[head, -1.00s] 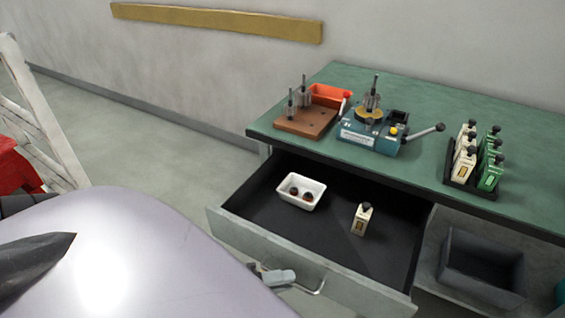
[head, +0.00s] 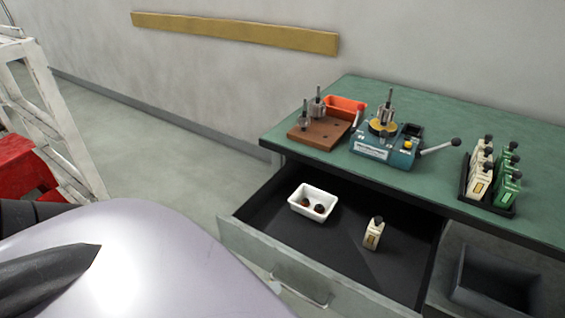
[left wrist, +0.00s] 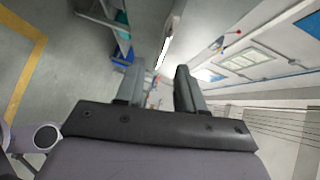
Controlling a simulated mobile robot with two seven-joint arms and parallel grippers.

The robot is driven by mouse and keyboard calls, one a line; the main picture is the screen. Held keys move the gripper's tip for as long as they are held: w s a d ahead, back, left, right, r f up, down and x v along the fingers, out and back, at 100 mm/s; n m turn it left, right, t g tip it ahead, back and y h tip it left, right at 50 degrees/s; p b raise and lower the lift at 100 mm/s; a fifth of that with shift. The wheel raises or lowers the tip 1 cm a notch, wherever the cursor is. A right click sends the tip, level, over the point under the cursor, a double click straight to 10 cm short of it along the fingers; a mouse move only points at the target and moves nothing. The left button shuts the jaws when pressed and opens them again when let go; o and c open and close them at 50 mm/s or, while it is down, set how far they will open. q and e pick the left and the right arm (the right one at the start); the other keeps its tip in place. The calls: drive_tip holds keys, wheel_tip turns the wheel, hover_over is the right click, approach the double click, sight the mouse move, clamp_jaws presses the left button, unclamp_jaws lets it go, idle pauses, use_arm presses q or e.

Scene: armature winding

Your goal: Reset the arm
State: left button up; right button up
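My left gripper (left wrist: 158,78) shows in the left wrist view with its two dark fingers apart and nothing visible between them. It is away from the workbench, with open floor beyond it. In the head view, a dark pointed part of my own arm lies at the lower left, and no fingertips can be made out there. My right gripper is not in view. The grey drawer (head: 265,255) under the green workbench (head: 425,100) stands open, with its handle (head: 300,288) free of any gripper.
In the drawer are a white tray (head: 301,209) with two small dark round parts and a cream bottle-like piece (head: 373,233). On the bench stand a blue winding fixture (head: 385,148), a brown block (head: 318,131), an orange bin (head: 345,104) and a black rack of bottles (head: 490,205). A white ladder-like frame (head: 48,110) stands left.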

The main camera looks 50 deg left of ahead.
use_arm(q)
drive_tip(key=shift+v, duration=1)
